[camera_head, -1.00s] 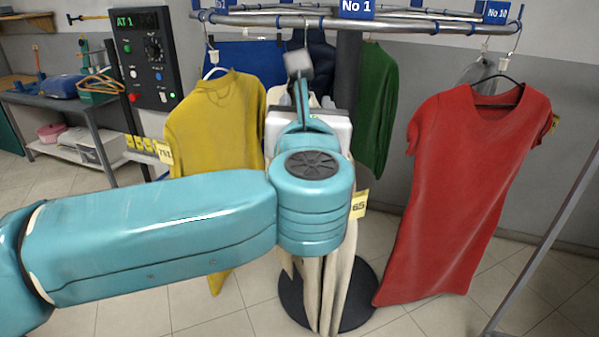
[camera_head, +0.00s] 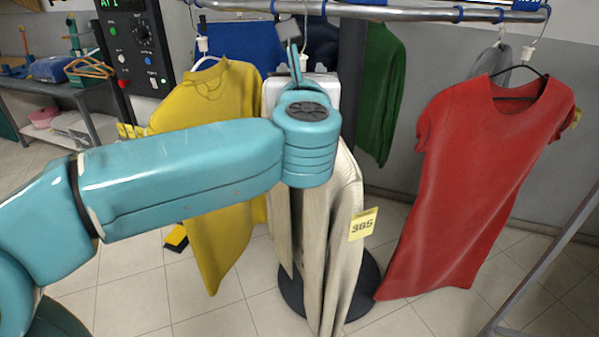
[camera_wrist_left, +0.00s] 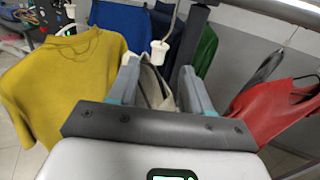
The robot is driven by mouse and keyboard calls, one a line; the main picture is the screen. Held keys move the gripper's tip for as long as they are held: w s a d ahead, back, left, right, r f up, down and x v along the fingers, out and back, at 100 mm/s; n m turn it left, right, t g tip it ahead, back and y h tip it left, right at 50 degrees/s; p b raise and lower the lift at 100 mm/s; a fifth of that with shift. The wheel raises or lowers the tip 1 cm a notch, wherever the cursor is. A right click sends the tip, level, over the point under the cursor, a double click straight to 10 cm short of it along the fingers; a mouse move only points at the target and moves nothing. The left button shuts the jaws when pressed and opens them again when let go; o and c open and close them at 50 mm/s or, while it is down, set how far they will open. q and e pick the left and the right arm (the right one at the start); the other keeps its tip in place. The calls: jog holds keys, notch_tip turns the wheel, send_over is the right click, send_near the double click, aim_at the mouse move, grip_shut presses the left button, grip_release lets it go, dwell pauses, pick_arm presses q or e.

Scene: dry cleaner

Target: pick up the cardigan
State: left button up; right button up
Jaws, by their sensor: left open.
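The cardigan (camera_head: 345,240) looks like the cream garment with a yellow 365 tag (camera_head: 362,224). It hangs in the middle of the head view, its upper part hidden behind my left arm. My left gripper (camera_head: 292,52) is at the top of that garment, below the rail. In the left wrist view my left gripper (camera_wrist_left: 157,72) is open, and the cream cardigan (camera_wrist_left: 152,88) shows between and beyond its fingers. A white hook fitting (camera_wrist_left: 159,50) hangs between the fingertips. I cannot tell whether the fingers touch the cloth. My right gripper is not in view.
A yellow top (camera_head: 215,110) hangs close on the left, a green one (camera_head: 378,90) behind, and a red dress (camera_head: 485,170) on the right. The metal rail (camera_head: 400,12) runs above. A control panel (camera_head: 137,45) stands at the left.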

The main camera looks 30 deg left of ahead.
aim_at(301, 62)
pick_arm(q)
jog(key=x, duration=0.2)
jog(key=shift+w+a+r+p, duration=0.1)
jog(key=shift+w+a+p, duration=0.1)
jog(key=shift+w+p, duration=0.15)
jog(key=p+x, duration=0.2)
jog(key=x, duration=0.3)
jog(key=shift+w, duration=0.1)
jog(key=shift+w+a+p, duration=0.25)
jog(key=shift+a+p, duration=0.05)
jog(key=shift+a, duration=0.1)
jog(key=shift+s, duration=0.1)
grip_shut()
